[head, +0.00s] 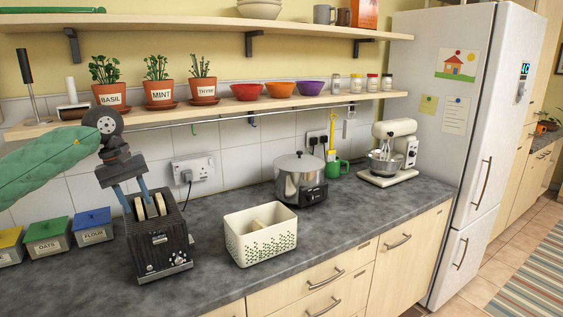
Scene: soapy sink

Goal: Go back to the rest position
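My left gripper (135,203) comes in from the left and points down over the black toaster (160,247). Its two blue-grey fingers stand apart with a gap between them. Their tips are at the top of the toaster, close to two bread slices (160,204) that stick up from the slots. I see no firm grip on either slice, though contact at the tips is hard to judge. My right gripper is not in view.
A cream perforated bin (262,240) stands right of the toaster. Lidded canisters (93,227) stand to its left. A slow cooker (300,180) and a stand mixer (392,153) are farther back. A low shelf (240,106) with pots and bowls hangs above. The front counter is clear.

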